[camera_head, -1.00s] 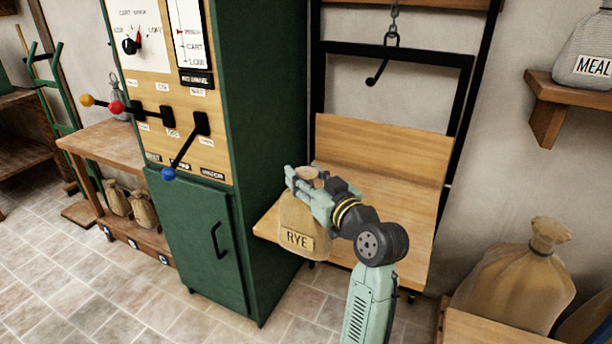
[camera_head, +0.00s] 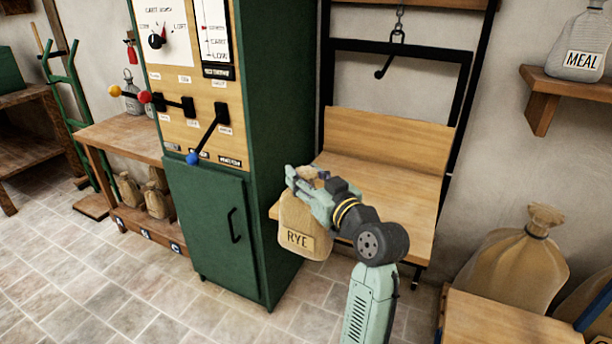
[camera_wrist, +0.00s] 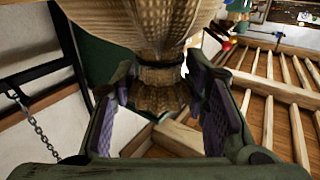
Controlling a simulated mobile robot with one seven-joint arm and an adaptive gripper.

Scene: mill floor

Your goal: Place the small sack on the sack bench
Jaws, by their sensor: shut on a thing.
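A small tan sack marked RYE (camera_head: 299,241) hangs upright from my gripper (camera_head: 306,180). In the wrist view, the pads of my gripper (camera_wrist: 163,105) are shut around the narrow neck of the sack (camera_wrist: 150,30). The sack hangs in front of the left edge of a wooden platform (camera_head: 395,205); I cannot tell whether they touch. A wooden bench (camera_head: 120,138) stands at the left, beyond the green cabinet. Several small sacks (camera_head: 157,200) sit on its low shelf, behind letter tags. I cannot tell which piece is the sack bench.
The green control cabinet (camera_head: 265,130), with levers sticking out at its front, stands between the bench and the platform. A chain hook (camera_head: 385,68) hangs above the platform. Big sacks (camera_head: 510,262) stand at the lower right. The tiled floor (camera_head: 110,285) at front left is clear.

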